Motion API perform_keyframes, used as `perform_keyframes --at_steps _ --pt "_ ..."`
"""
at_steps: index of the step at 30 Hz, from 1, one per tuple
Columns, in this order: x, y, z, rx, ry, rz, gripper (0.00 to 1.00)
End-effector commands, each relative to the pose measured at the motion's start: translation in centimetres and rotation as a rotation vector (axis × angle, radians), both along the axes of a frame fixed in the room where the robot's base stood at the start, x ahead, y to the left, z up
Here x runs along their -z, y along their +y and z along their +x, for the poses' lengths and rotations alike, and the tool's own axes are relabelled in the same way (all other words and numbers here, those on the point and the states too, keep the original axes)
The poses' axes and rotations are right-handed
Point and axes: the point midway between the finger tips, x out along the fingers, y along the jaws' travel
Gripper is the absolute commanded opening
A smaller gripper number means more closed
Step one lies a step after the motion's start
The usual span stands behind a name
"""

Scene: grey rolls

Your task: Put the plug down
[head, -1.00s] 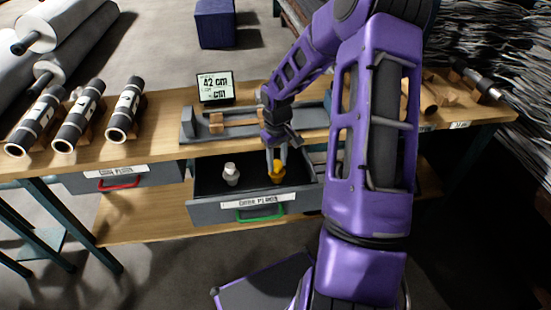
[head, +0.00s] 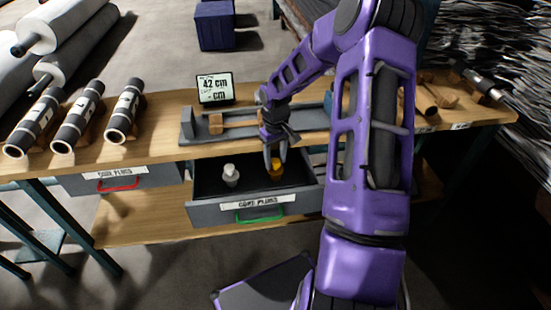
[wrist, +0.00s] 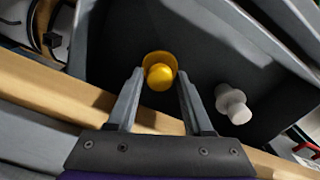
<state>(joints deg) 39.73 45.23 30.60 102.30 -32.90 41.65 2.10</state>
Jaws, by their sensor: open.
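The yellow plug (head: 277,170) stands in the open drawer (head: 262,213) with the green handle, on its dark floor. In the wrist view the yellow plug (wrist: 159,72) lies between and just beyond my fingertips. My gripper (head: 275,155) is open above the plug, and its fingers appear apart from it (wrist: 160,80). A white-grey plug (head: 231,174) stands in the same drawer to the left; it also shows in the wrist view (wrist: 233,104), right of my fingers.
The bench top (head: 160,135) edge overhangs the back of the drawer. A measuring rig (head: 225,123) and a display (head: 214,88) reading 42 cm are behind. Several dark rolls (head: 78,117) lie at left. A second drawer (head: 125,178) has a red handle.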

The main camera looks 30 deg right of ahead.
Motion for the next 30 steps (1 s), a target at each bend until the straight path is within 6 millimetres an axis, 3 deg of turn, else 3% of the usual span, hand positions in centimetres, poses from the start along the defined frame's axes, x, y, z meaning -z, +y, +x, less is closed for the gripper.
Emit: perform_keyframes --at_steps 5,12,18,23,30 --pt "-2.2 -0.1 0.1 0.000 -0.003 -0.003 0.51" --pt "-7.4 -0.1 0.1 0.001 -0.004 -0.003 0.51" --pt "-10.7 0.0 0.1 0.001 -0.002 -0.001 0.51" --pt "-11.9 0.0 0.0 0.000 -0.001 0.000 0.51" --pt "-12.0 0.0 0.0 0.000 0.000 0.001 0.51"
